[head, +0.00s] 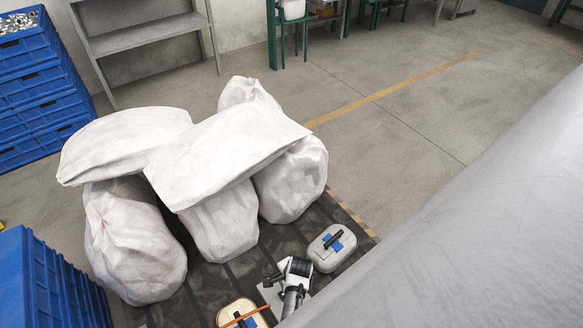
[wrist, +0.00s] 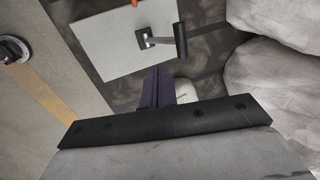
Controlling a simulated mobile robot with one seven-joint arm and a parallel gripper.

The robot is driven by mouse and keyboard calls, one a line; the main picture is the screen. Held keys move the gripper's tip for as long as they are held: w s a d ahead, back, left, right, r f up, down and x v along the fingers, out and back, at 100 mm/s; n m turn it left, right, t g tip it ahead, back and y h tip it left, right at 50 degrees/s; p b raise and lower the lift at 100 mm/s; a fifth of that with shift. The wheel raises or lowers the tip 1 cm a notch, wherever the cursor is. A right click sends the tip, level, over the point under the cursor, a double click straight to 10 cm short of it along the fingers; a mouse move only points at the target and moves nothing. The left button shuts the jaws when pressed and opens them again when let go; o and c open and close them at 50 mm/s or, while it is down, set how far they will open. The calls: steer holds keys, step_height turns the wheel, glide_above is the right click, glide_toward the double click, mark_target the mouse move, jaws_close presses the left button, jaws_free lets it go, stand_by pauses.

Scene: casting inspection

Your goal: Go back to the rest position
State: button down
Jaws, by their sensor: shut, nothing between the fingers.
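My gripper (wrist: 158,82) shows in the wrist view as dark purple fingers close together, shut and empty. Its tips point toward a light grey plate (wrist: 118,45) with a black handle-like part (wrist: 180,40) on a metal stem. I cannot tell how far the tips are from the plate. In the head view I cannot make out the gripper; a pale plate (head: 270,296) with black and grey parts lies on the dark slatted surface.
White sacks (head: 230,150) are heaped on the dark surface (head: 190,290). Near them are a grey-lidded case (head: 332,247) and a cream case (head: 237,312). Blue crates (head: 40,90) stand left, a grey shelf (head: 150,35) behind. Floor (head: 440,110) beyond the sacks is clear.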

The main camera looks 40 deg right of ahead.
steer(key=v, duration=0.5)
steer(key=shift+s+r, duration=0.1)
steer(key=shift+r, duration=0.25)
